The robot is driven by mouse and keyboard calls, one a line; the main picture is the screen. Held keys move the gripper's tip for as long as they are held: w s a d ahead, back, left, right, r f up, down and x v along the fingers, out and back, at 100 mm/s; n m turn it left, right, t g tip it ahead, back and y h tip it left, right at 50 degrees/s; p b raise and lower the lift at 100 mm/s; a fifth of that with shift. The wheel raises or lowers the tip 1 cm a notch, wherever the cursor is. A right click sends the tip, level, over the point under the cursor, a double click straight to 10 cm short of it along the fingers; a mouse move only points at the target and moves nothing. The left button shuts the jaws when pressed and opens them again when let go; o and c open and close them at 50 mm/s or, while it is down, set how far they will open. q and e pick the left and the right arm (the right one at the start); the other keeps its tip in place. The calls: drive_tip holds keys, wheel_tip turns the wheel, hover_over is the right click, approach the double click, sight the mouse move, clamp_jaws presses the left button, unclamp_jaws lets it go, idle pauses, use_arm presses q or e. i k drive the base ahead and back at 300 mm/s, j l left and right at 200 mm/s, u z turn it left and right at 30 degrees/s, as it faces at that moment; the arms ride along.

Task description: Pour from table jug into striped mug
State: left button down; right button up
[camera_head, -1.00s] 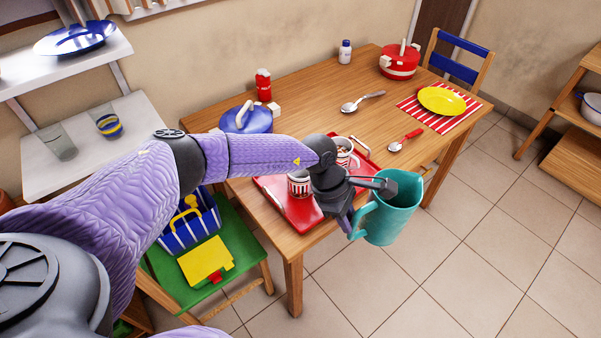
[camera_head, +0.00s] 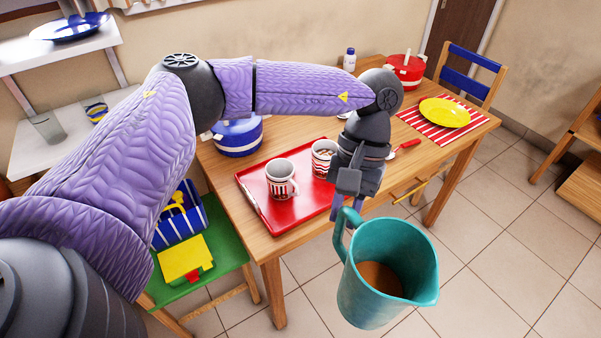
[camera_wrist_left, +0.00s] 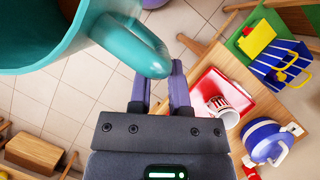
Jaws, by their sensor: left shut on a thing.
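The teal jug (camera_head: 372,300) hangs in the air off the table's front edge, above the floor, roughly upright, with brown liquid inside. My left gripper (camera_head: 346,208) is shut on its handle, which also shows in the left wrist view (camera_wrist_left: 150,50). Two white mugs with red patterns stand on the red tray (camera_head: 262,208). The nearer striped mug (camera_head: 281,184) looks empty; the farther mug (camera_head: 322,165) has something brownish and pale in it and is partly hidden by my wrist. The jug is right of and nearer than both mugs. My right gripper is not in view.
A blue-and-white pot (camera_head: 238,140) stands behind the tray. A red pot (camera_head: 405,72), a white bottle (camera_head: 348,60) and a yellow plate (camera_head: 444,112) are farther back. A green chair (camera_head: 215,240) with a striped basket stands at the left.

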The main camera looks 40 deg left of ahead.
sight(280, 173)
drive_tip(key=i+l, duration=0.1)
drive_tip(key=l, duration=0.25)
drive_tip(key=i+l, duration=0.1)
drive_tip(key=l, duration=0.3)
drive_tip(key=i+l, duration=0.15)
drive_tip(key=l, duration=0.2)
drive_tip(key=i+l, duration=0.1)
drive_tip(key=l, duration=0.3)
drive_tip(key=i+l, duration=0.1)
drive_tip(key=l, duration=0.25)
drive_tip(key=i+l, duration=0.1)
drive_tip(key=l, duration=0.3)
drive_tip(key=i+l, duration=0.15)
drive_tip(key=l, duration=0.2)
